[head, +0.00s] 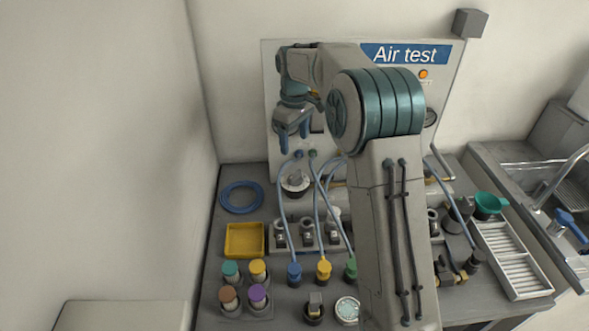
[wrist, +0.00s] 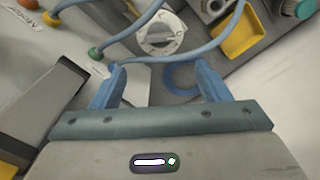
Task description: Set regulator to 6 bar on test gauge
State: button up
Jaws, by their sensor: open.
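A round pale knob with a raised bar grip and marks around it (wrist: 160,38) lies beyond my fingers in the wrist view. It seems to be the knob low by the panel in the head view (head: 296,183); I cannot read its setting. My gripper (head: 294,138) is open and empty, in front of the panel and above the knob. In the wrist view its blue fingers (wrist: 158,80) are spread and touch nothing visible. A round gauge (head: 431,118) on the panel is partly hidden by my arm. Another round dial (head: 347,310) lies on the bench; neither can be read.
Blue hoses (head: 283,205) loop from the panel to coloured fittings, and cross near the knob. A blue ring (head: 239,197), a yellow tray (head: 244,226) and several capped containers (head: 258,296) stand left. A slatted white tray (head: 512,262) and a sink are right.

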aim_at(294, 174)
notch_tip(294, 174, down, 12)
jog(key=shift+r+p, duration=0.2)
jog(key=shift+p, duration=0.55)
jog(key=shift+c, duration=0.3)
jog(key=c, duration=0.9)
